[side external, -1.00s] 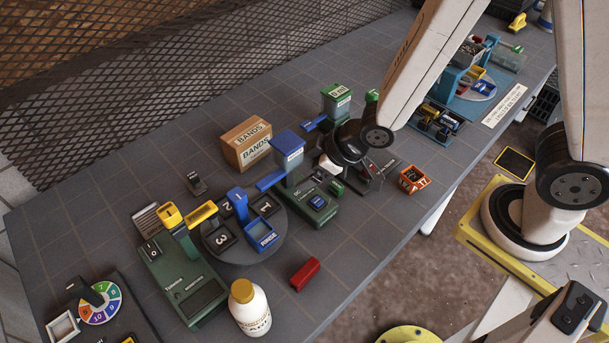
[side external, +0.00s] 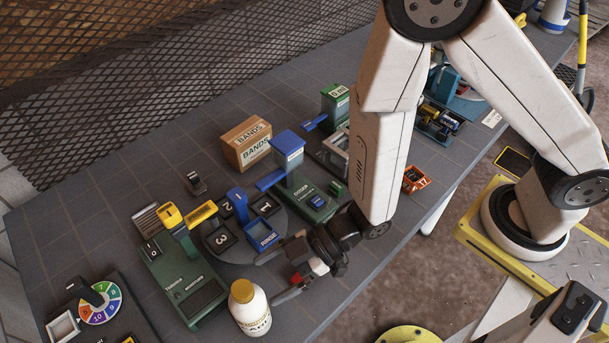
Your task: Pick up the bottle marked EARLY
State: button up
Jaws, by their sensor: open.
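A white bottle (side external: 251,314) with a gold cap stands upright near the front edge of the bench, lower middle of the side view. It has a printed label, but the wording is too small to read surely. My gripper (side external: 268,281) is low over the bench just right of the bottle. Its jaws are open and point left toward the bottle, with nothing between them. I cannot tell whether the nearer finger touches the bottle.
A green machine (side external: 183,281) with a yellow arm stands left of the bottle. A dark turntable (side external: 221,240) with a blue bin (side external: 262,236) lies behind my gripper. A green doser (side external: 318,203) and a BANDS box (side external: 247,144) stand farther back. Bare bench lies in front of the turntable.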

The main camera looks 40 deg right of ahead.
aim_at(234, 297)
jog(key=shift+a, duration=0.1)
jog(key=shift+x, duration=1.25)
jog(key=shift+x, duration=2.6)
jog(key=shift+w+r, duration=0.1)
jog(key=shift+w, duration=0.1)
grip_shut()
jog(key=shift+r, duration=0.1)
